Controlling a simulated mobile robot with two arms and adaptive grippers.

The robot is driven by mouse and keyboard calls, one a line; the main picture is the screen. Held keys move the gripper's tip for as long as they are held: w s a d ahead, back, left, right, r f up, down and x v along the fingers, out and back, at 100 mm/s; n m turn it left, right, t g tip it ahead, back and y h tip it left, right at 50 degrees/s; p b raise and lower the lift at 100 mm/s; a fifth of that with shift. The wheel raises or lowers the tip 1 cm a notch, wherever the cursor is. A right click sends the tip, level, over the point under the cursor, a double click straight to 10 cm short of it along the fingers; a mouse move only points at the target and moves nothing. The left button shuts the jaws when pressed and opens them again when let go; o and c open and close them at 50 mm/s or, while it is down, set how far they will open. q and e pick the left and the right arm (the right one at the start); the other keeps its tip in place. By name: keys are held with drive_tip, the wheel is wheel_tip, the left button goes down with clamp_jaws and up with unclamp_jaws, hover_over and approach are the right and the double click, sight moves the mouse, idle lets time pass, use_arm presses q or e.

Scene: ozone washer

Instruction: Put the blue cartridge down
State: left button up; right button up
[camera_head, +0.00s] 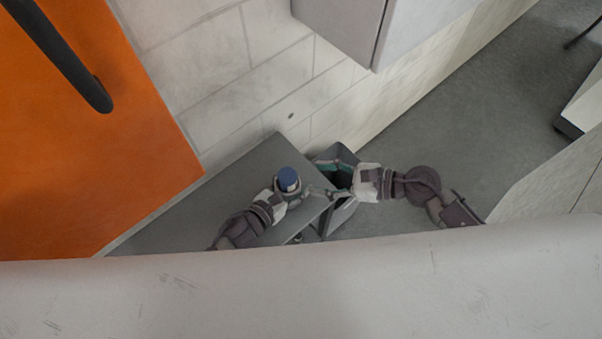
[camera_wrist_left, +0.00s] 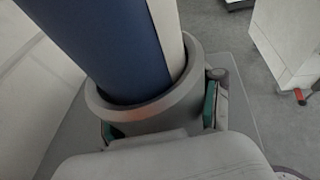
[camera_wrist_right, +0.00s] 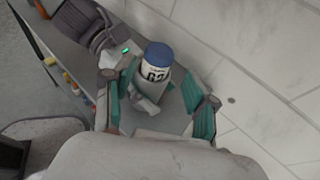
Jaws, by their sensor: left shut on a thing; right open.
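The grey counter top (camera_head: 235,170) is bare to the left of the cartridge. An orange panel (camera_head: 110,150) with a black handle is at the left, and a tiled wall (camera_head: 200,70) runs behind.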

drive_tip(key=shift+v, duration=1.7)
